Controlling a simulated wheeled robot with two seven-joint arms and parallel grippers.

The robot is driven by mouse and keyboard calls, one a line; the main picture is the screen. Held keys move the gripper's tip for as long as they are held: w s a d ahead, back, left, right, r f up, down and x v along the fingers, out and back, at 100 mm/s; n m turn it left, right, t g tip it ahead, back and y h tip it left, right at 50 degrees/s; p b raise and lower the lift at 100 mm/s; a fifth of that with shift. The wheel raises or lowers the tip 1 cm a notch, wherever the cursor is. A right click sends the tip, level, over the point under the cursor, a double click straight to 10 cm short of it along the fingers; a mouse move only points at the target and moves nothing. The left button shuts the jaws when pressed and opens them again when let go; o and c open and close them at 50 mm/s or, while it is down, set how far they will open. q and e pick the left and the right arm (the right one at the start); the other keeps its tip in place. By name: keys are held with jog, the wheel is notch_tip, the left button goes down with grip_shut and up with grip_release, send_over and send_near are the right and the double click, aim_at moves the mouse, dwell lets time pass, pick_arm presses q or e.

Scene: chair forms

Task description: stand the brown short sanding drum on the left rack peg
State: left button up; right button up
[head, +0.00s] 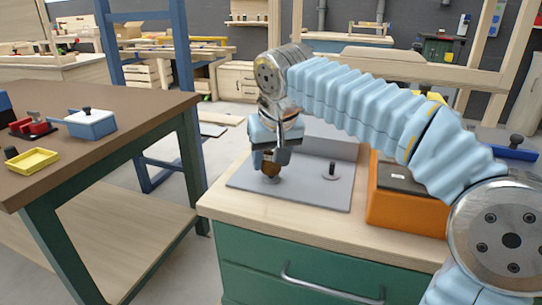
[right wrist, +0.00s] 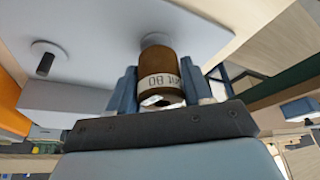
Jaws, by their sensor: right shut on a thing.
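The brown short sanding drum (right wrist: 158,66) has a pale printed label band. My right gripper (head: 271,157) is shut on it, with one blue finger on each side in the right wrist view (right wrist: 160,88). The grey rack plate (head: 310,193) lies on the wooden bench top. The drum is upright directly over the left peg's round base (head: 269,179), close to it. The left peg's post is hidden, and I cannot tell whether the drum is around it. The right peg (head: 332,169) stands bare; it also shows in the right wrist view (right wrist: 45,62). My left gripper is out of view.
An orange box (head: 400,207) with a dark top piece stands right of the rack. A grey upright panel (head: 330,138) is behind the rack. A brown table (head: 110,125) at left carries a blue box (head: 91,124), a yellow tray (head: 33,160) and red parts.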

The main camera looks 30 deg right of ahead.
jog(key=shift+f+b, duration=0.55)
jog(key=shift+f, duration=0.25)
jog(key=o, duration=1.5)
jog(key=shift+r, duration=0.15)
notch_tip(320, 180, up, 3)
jog(key=p, duration=0.3)
notch_tip(320, 180, up, 2)
jog(key=shift+p, duration=1.05)
jog(key=shift+r+p, duration=0.55)
jog(key=shift+r, duration=0.35)
